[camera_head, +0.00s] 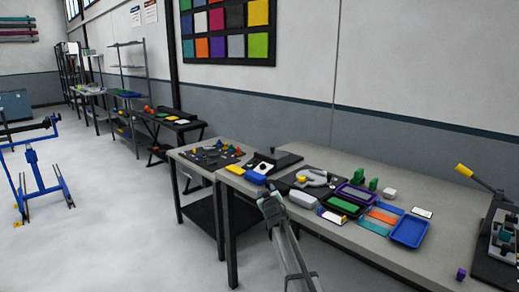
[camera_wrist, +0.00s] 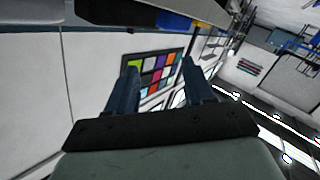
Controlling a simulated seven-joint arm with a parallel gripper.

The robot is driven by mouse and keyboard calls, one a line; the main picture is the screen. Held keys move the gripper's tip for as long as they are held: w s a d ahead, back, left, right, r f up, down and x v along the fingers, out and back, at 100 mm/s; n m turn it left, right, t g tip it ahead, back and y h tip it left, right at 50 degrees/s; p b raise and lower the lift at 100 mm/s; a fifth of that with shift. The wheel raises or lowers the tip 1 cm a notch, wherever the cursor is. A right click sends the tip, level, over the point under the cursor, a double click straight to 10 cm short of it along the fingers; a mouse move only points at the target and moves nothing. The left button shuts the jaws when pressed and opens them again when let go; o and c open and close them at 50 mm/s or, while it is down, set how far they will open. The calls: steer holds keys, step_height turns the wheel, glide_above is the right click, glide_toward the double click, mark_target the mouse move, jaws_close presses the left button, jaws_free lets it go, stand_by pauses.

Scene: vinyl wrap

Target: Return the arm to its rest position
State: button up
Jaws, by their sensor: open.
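My gripper (camera_head: 268,200) shows in the head view at the front edge of the grey workbench (camera_head: 345,237), with my arm reaching up to it from the bottom of the picture. In the wrist view my gripper (camera_wrist: 158,85) has its two dark blue fingers spread apart with nothing between them. The wall and the colour swatch board (camera_wrist: 155,72) lie beyond the fingers. No object is held.
The workbench carries a blue tray (camera_head: 409,231), a purple tray (camera_head: 356,194), a white rounded object (camera_head: 303,199) and a yellow-handled lever tool (camera_head: 465,171). A smaller table (camera_head: 192,154) adjoins at left. A blue stand (camera_head: 35,172) is on the floor, with open floor between.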

steer(key=s+d+f+m+g+h, duration=0.15)
steer(key=s+f, duration=0.25)
steer(key=f, duration=0.4)
steer(key=s+d+f+g, duration=0.1)
steer(key=s+f+g, duration=0.15)
steer(key=f, duration=0.55)
steer(key=s+d+f+g, duration=0.15)
steer(key=s+f, duration=0.25)
steer(key=f, duration=0.4)
steer(key=s+d+f+m+g+h, duration=0.1)
steer(key=s+d+f+g, duration=0.2)
steer(key=s+f, duration=0.6)
steer(key=s+d+f+m+g+h, duration=0.1)
steer(key=s+d+f+g, duration=0.15)
steer(key=s+f, duration=0.65)
steer(key=s+d+f+m+g, duration=0.1)
steer(key=s+f+g, duration=0.15)
steer(key=s, duration=0.45)
steer(key=s+d+f+g, duration=0.15)
steer(key=s+f, duration=0.25)
steer(key=s, duration=0.4)
steer(key=s+d+f+m+g, duration=0.1)
steer(key=s+d+f+g, duration=0.1)
steer(key=s+f, duration=0.35)
steer(key=s+r+m+g+y, duration=0.1)
steer(key=s+g, duration=0.5)
steer(key=s, duration=2)
steer(key=shift+s, duration=0.3)
